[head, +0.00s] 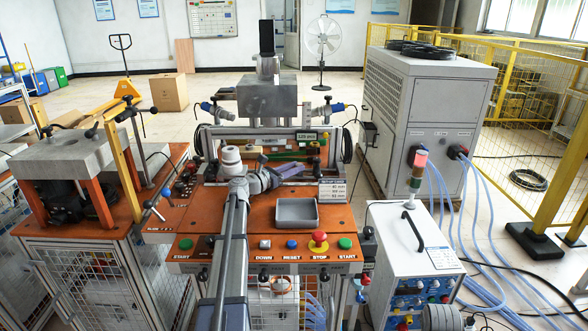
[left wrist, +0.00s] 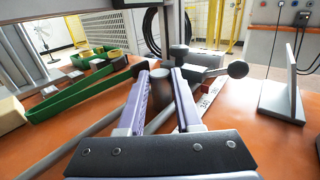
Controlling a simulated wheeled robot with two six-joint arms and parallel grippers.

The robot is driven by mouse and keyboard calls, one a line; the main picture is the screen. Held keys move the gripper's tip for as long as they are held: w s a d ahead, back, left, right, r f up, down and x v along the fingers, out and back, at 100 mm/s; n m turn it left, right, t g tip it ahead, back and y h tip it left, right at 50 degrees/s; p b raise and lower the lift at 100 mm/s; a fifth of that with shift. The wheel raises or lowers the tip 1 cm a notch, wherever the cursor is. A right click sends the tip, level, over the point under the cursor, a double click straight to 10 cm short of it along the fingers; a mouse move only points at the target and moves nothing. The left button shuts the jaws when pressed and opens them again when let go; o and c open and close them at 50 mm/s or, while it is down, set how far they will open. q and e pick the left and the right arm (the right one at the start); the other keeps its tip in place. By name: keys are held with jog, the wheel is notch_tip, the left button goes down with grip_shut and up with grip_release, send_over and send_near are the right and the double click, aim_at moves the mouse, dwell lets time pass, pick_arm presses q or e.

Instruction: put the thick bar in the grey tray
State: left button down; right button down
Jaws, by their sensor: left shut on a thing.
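The grey tray (head: 297,213) lies on the orange worktop in the head view, just in front of and to the right of my left gripper (head: 287,171); it looks empty. In the left wrist view, the fingers of my left gripper (left wrist: 165,75) are shut on a short dark grey cylinder, which looks like the thick bar (left wrist: 180,55). It stands about upright at the fingertips, its lower part hidden by the fingers. I cannot make the bar out clearly in the head view. My right gripper is not in view.
Green tongs (left wrist: 75,100) and long grey rods lie on the worktop beside and below my left gripper. A sign stand (head: 332,188) is right of it. White cylinders (head: 230,158) stand at left. Push buttons (head: 319,240) line the front edge.

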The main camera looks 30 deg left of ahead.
pick_arm(q)
jog(key=shift+s+a, duration=0.2)
jog(key=shift+a, duration=0.15)
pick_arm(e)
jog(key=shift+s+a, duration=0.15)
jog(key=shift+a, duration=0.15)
pick_arm(q)
jog(key=c, duration=0.5)
grip_release()
notch_tip(320, 180, up, 10)
jog(key=p, duration=1)
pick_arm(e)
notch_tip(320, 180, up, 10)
